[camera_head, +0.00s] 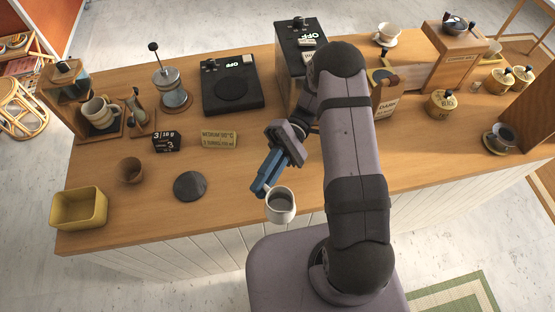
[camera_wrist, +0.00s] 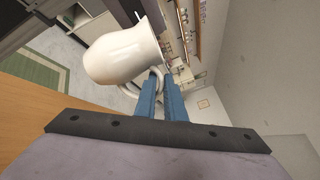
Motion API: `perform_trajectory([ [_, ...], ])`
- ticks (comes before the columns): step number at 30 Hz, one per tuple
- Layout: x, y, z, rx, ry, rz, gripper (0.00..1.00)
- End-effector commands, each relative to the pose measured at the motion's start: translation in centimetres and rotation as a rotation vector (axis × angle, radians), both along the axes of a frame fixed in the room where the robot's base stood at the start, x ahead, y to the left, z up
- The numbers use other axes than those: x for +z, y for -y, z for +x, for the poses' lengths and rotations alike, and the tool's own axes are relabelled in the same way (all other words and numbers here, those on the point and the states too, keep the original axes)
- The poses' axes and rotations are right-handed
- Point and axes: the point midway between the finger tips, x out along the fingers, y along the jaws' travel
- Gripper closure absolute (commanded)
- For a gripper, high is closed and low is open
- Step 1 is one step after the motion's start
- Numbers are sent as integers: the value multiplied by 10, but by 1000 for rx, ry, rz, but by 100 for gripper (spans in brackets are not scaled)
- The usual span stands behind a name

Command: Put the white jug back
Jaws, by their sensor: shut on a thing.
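The white jug (camera_head: 281,207) is in the air just past the counter's front edge in the head view. It is a small white pitcher, and its open top faces the head camera. My gripper (camera_head: 262,187) has blue fingers that are shut on the jug's handle. In the wrist view the jug (camera_wrist: 124,53) hangs beyond the fingertips, and the blue fingers (camera_wrist: 158,84) meet at its handle. Whether the jug holds anything cannot be told.
A dark round mat (camera_head: 190,186) lies bare on the counter (camera_head: 240,185), left of my gripper. A brown cup (camera_head: 131,170) and a yellow bin (camera_head: 79,208) stand further left. A black scale (camera_head: 232,97), a timer (camera_head: 166,141) and a label block (camera_head: 219,140) sit behind.

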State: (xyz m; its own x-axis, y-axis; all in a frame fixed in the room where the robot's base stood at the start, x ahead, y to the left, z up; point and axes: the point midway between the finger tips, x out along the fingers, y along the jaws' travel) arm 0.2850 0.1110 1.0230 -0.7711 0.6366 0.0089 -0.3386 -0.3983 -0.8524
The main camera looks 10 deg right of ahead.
Motion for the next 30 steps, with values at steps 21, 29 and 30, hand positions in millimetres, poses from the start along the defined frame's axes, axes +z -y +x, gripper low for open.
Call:
perform_trajectory([
  [21, 4, 126, -57, 1576, -9, -3, 100],
  [29, 23, 147, -8, 2137, -15, 2, 100],
  [30, 26, 146, 1, 2221, -18, 2, 100],
])
